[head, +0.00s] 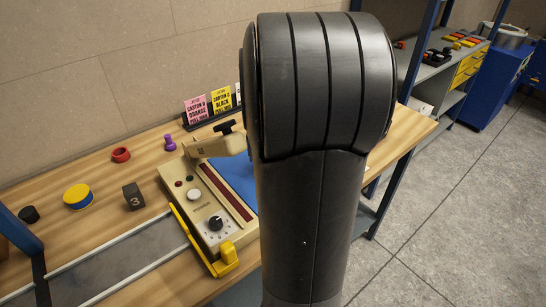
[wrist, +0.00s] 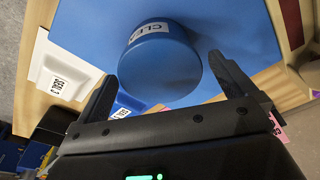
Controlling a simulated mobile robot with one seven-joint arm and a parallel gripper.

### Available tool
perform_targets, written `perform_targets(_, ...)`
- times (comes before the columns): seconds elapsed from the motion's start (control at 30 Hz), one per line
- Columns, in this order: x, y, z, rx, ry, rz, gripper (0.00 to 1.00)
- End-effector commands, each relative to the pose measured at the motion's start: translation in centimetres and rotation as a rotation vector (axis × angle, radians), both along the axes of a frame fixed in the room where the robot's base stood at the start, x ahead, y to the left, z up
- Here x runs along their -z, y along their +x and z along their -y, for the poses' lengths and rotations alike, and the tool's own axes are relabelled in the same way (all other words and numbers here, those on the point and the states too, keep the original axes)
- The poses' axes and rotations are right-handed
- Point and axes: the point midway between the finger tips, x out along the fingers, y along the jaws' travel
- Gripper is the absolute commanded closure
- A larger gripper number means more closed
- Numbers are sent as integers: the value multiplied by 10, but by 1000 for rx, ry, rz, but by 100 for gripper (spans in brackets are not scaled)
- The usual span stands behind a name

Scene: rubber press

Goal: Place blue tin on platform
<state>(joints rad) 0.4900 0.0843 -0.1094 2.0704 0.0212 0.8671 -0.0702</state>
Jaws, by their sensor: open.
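The blue tin (wrist: 165,72) is a blue cylinder with a white label reading "CLEA", the rest cut off. It rests on or just over a blue mat (wrist: 235,30) in the wrist view. My gripper (wrist: 160,66) is open, with one finger on each side of the tin; I cannot tell whether they touch it. In the head view my arm hides the tin and my gripper; a strip of the blue mat (head: 238,171) shows beside the beige press (head: 205,205). I cannot tell which surface is the platform.
A white holder marked "CELL 3" (wrist: 62,78) lies left of the tin in the wrist view. In the head view, a dark "3" block (head: 133,196), a yellow-and-blue round piece (head: 77,197), a red ring (head: 121,154) and a purple knob (head: 169,143) stand left of the press.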

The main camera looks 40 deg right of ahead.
Motion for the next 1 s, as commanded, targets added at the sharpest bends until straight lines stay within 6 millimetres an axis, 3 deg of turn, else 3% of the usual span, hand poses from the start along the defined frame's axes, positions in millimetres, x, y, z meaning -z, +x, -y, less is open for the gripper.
perform_targets(0.2,-50,-4,-3,0,-3,5,0)
perform_targets(0.43,-86,-9,-5,-1,-2,2,0)
perform_targets(0.6,-95,-10,-6,0,-1,-1,0)
perform_targets(1.0,-96,-10,-6,0,0,0,0)
